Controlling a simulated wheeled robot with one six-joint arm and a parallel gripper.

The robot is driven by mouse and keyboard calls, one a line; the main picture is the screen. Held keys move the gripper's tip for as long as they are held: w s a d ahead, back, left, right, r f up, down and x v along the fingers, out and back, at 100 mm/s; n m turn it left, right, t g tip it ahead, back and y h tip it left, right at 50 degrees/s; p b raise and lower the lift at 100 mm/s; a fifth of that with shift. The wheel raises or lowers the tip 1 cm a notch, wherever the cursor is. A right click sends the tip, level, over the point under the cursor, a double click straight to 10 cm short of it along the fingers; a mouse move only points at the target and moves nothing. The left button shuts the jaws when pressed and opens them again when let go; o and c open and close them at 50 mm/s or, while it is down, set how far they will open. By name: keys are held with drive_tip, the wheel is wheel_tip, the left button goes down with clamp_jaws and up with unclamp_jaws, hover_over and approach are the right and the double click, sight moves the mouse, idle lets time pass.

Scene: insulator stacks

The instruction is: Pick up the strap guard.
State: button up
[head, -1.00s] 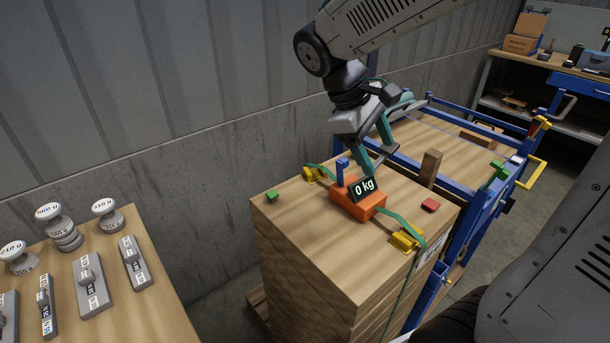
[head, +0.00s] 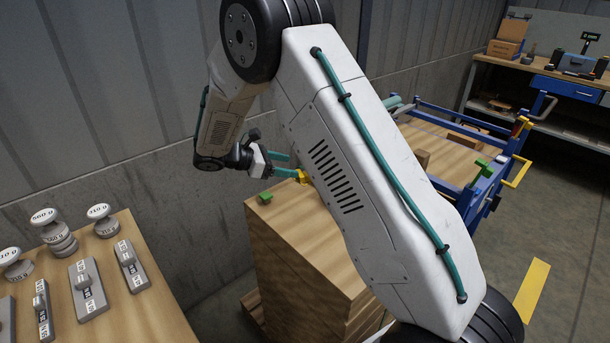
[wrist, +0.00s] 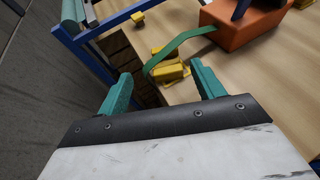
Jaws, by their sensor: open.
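A yellow strap guard (wrist: 170,74) sits at the stack's edge, with the green strap (wrist: 180,46) running over it. In the head view, a small part of this guard (head: 303,176) shows by my fingertips. My gripper (wrist: 160,72) is open, its teal fingers on either side of the guard in the wrist view, with nothing held. In the head view, my gripper (head: 295,167) reaches in from the left at the stack's far edge. Whether the fingers touch the guard cannot be told. My arm hides much of the stack top there.
The orange strap tool (wrist: 243,22) sits on the stack close by. A green block (head: 265,198) lies near the stack's left corner. A blue-framed cart (head: 478,198) stands behind and right. A table with weights (head: 150,290) is at left, near the wall.

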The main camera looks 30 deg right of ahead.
sight(308, 175)
drive_tip(key=x, duration=0.7)
drive_tip(key=shift+s+d+f, duration=0.15)
drive_tip(key=shift+s+d, duration=0.15)
drive_tip(key=shift+s, duration=0.1)
drive_tip(key=c, duration=1.1)
